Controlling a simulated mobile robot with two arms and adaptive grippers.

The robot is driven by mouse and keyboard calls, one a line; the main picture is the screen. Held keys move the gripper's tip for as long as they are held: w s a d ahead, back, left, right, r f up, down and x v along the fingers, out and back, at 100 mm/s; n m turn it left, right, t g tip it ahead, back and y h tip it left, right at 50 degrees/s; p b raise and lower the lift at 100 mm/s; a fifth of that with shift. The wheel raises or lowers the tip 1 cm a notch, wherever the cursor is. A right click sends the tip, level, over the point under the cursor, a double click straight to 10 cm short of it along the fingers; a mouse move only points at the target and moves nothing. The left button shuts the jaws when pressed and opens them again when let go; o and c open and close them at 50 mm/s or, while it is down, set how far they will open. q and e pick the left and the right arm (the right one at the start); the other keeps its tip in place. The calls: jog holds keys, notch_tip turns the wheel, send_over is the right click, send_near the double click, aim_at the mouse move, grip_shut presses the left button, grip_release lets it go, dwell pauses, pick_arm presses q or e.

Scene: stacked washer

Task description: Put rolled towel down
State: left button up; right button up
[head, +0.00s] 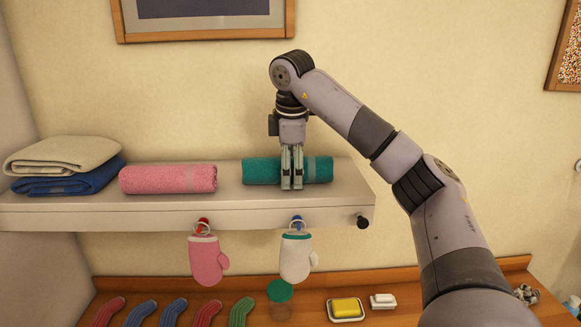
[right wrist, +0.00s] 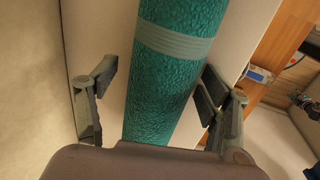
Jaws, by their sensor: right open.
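A rolled teal towel (head: 258,171) lies on the white shelf (head: 100,215), towards its right end. A rolled pink towel (head: 168,179) lies to its left on the same shelf. My right gripper (head: 291,182) points down over the teal towel. In the right wrist view the teal towel (right wrist: 178,80) runs between the two spread fingers of my right gripper (right wrist: 158,95), with gaps on both sides. The gripper is open. The part of the towel behind the fingers is hidden in the head view. My left gripper is not in view.
Folded cream (head: 62,155) and blue (head: 70,181) towels are stacked at the shelf's left. A pink mitt (head: 207,260) and a white mitt (head: 296,258) hang from hooks below the shelf front.

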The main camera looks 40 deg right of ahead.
jog(key=v, duration=1.2)
dwell(0.4)
